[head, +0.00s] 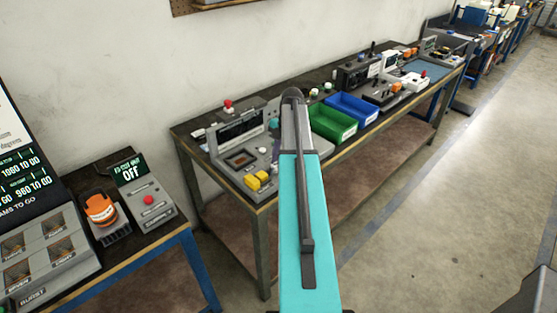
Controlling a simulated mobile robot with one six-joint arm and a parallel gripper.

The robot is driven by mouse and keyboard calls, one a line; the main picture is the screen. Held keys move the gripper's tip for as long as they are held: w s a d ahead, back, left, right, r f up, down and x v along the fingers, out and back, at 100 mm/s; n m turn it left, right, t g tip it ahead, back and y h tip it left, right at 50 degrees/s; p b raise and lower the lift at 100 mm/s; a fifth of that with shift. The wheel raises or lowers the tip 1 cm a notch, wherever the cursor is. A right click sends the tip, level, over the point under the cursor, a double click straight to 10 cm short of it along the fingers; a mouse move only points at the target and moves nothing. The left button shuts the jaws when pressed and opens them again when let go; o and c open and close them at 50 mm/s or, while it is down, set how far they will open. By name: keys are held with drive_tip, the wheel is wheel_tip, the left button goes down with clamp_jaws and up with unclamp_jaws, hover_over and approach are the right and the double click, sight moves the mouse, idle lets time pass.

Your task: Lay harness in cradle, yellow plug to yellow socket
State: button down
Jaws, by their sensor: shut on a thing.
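My arm's turquoise link rises through the middle of the head view and ends in a grey joint. My gripper cannot be made out; it is hidden beyond the arm or out of view. A grey fixture (232,162) with a recessed window stands at the near left end of the middle bench, just left of my arm. Yellow blocks (257,181) sit at its front edge; I cannot tell whether they are the yellow socket or plug. No harness can be made out, and I cannot tell which fixture is the cradle.
A green bin (333,123) and a blue bin (352,107) stand right of my arm on the middle bench (352,145). A nearer bench at left holds an orange object (100,208) and a button box (147,200).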

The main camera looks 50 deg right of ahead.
drive_tip(key=shift+f, duration=0.1)
drive_tip(key=c, duration=1.5)
unclamp_jaws()
drive_tip(key=shift+r, duration=0.25)
drive_tip(key=b+v, duration=0.4)
drive_tip(key=v, duration=0.7)
drive_tip(key=shift+d+r, duration=0.15)
drive_tip(key=shift+r, duration=0.2)
